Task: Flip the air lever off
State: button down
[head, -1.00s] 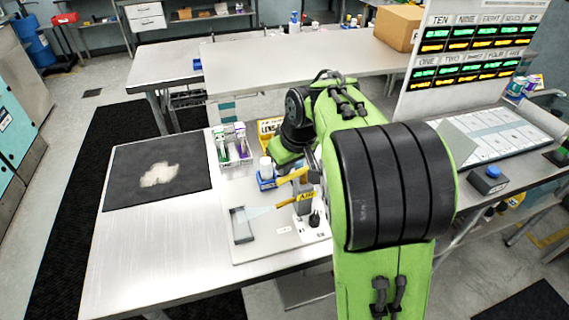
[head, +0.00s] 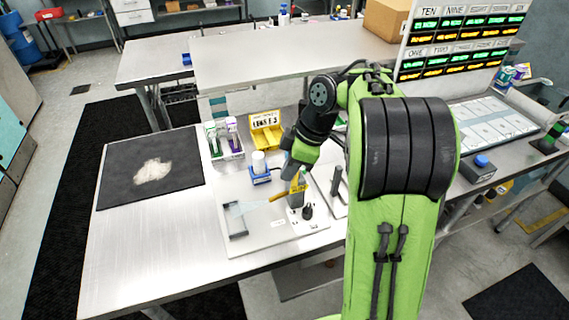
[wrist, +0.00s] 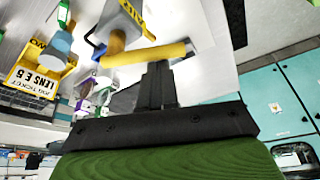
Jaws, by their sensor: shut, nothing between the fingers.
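The air lever (head: 279,196) is a yellow bar on a grey valve block with a yellow AIR label (head: 298,186), on a pale board on the bench. In the head view it points left. In the wrist view the yellow lever (wrist: 147,53) lies across the picture, with the grey block above it. My gripper (wrist: 158,66) is shut and empty, its black fingertips right at the lever; I cannot tell whether they touch. In the head view my green hand is just above the valve and its fingertips are hard to make out.
A white bottle in a blue holder (head: 260,177) and a yellow LENS ticket bin (head: 266,133) stand close behind. A black knob (head: 307,211) is beside the valve. A small grey tray (head: 236,221) is on the board. The bench's left front is clear up to a dark mat (head: 125,185).

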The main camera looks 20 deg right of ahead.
jog(key=shift+s+d+n+g+p, duration=0.2)
jog(key=shift+d+n+g, duration=0.1)
jog(key=shift+n, duration=0.55)
jog(key=shift+s+d+n+g+p, duration=0.1)
jog(key=shift+d+n+g+p, duration=0.2)
jog(key=shift+n, duration=0.5)
jog(key=shift+s+d+n+g+p, duration=0.15)
jog(key=shift+d+n+g, duration=0.2)
jog(key=shift+n, duration=0.5)
notch_tip(320, 180, up, 10)
jog(key=p, duration=0.7)
send_over(297, 178)
jog(key=shift+r, duration=0.1)
jog(key=shift+w, duration=0.1)
